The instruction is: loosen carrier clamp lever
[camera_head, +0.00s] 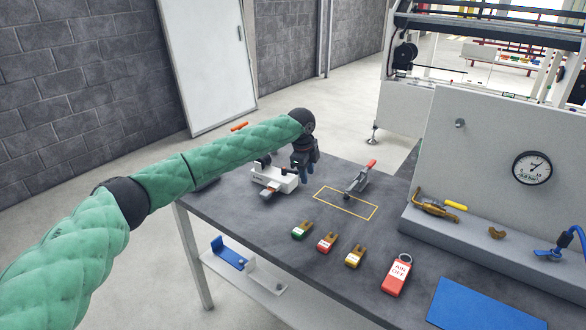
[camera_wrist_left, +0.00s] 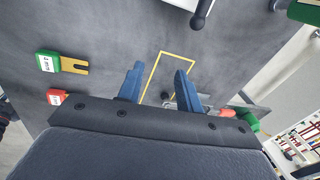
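A metal toggle clamp with a red-tipped lever (camera_head: 360,178) stands on the dark bench, by the yellow outline. A white block (camera_head: 273,178) with dark fittings sits left of it. I cannot tell for certain which carries the carrier clamp lever. My left gripper (camera_head: 303,178) hangs over the bench by the white block's right end, fingers down. In the left wrist view, its blue fingers (camera_wrist_left: 158,88) are apart with nothing between them. The toggle clamp is partly hidden behind the right finger there; its red handle (camera_wrist_left: 228,112) shows. My right gripper is not in view.
Green (camera_head: 302,230), red (camera_head: 327,242) and yellow (camera_head: 355,256) forked pieces lie in front of the yellow outline (camera_head: 345,213). A red tag (camera_head: 397,275) and a blue mat (camera_head: 485,306) are nearer right. A gauge panel (camera_head: 500,150) stands at the right.

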